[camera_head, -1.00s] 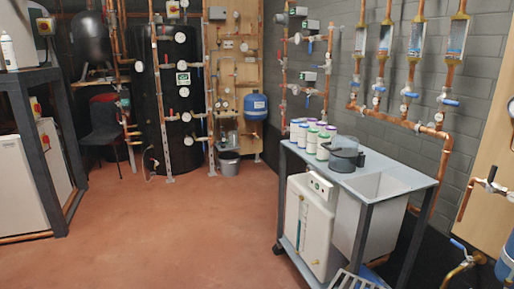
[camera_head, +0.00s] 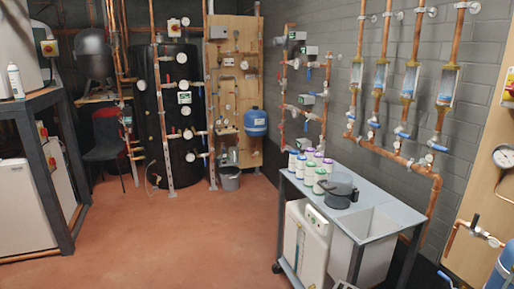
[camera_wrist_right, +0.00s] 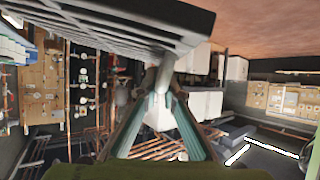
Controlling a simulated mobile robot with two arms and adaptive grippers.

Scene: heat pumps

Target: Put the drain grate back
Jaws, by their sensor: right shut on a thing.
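The drain grate (camera_wrist_right: 110,32) is a dark slatted panel across the top left of the right wrist view. My right gripper (camera_wrist_right: 165,78) is shut on its near edge and holds it off the floor. My left gripper shows in neither view. I cannot make out the drain opening in either view.
A grey trolley table (camera_head: 388,203) with several small tubs (camera_head: 310,170) and a dark pot (camera_head: 338,192) stands right of centre. A white unit (camera_head: 306,240) sits beneath it. The reddish floor (camera_head: 180,235) is clear at centre and left. Copper pipes line the right wall.

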